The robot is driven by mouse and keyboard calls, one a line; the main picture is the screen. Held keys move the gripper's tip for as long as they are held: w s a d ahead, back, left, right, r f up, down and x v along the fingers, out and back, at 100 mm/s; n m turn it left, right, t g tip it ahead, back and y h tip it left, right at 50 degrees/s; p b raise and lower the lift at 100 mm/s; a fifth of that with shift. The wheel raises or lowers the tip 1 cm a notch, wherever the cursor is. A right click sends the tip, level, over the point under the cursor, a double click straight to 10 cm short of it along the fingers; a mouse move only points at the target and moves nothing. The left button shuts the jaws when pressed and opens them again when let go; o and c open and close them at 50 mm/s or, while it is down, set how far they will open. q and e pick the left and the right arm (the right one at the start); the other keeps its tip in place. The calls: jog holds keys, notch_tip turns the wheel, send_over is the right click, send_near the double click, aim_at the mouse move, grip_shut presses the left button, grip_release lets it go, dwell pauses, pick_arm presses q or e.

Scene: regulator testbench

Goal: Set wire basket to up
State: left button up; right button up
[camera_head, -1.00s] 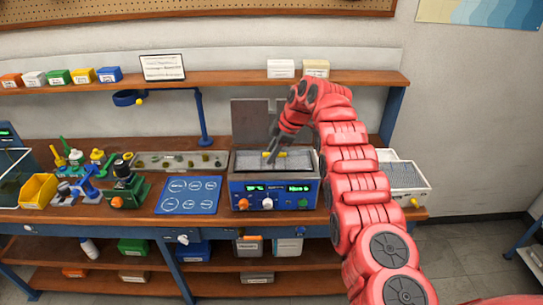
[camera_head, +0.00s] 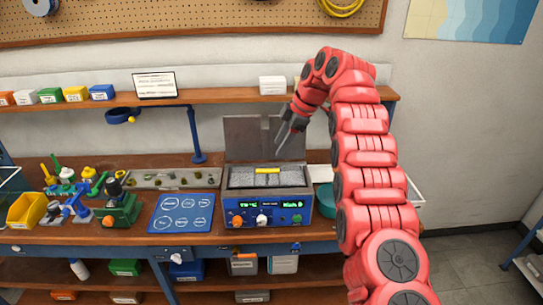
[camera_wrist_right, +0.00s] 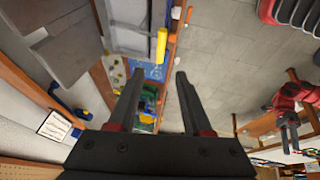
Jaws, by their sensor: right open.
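The wire basket (camera_head: 245,180) is a grey mesh tray with a yellow grip (camera_head: 267,170) at its top middle. It sits in the tank of a blue bench unit (camera_head: 268,213) with green displays and knobs. Its exact height in the tank is hard to tell. The yellow grip also shows in the right wrist view (camera_wrist_right: 161,46), beyond and above the fingertips there. My right gripper (camera_head: 282,138) is open and empty, above the basket and apart from it, in front of the raised grey lid (camera_head: 250,137).
A teal bowl (camera_head: 325,197) stands right of the unit, partly behind my right arm. A blue mat (camera_head: 183,213) lies to its left. A blue post with a ring (camera_head: 199,140) stands behind the mat. A shelf (camera_head: 222,97) runs above the bench.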

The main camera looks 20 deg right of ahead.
jog(key=p+v, duration=0.1)
jog(key=v, duration=0.4)
jog(key=shift+r+p, duration=0.1)
jog(key=shift+p, duration=0.3)
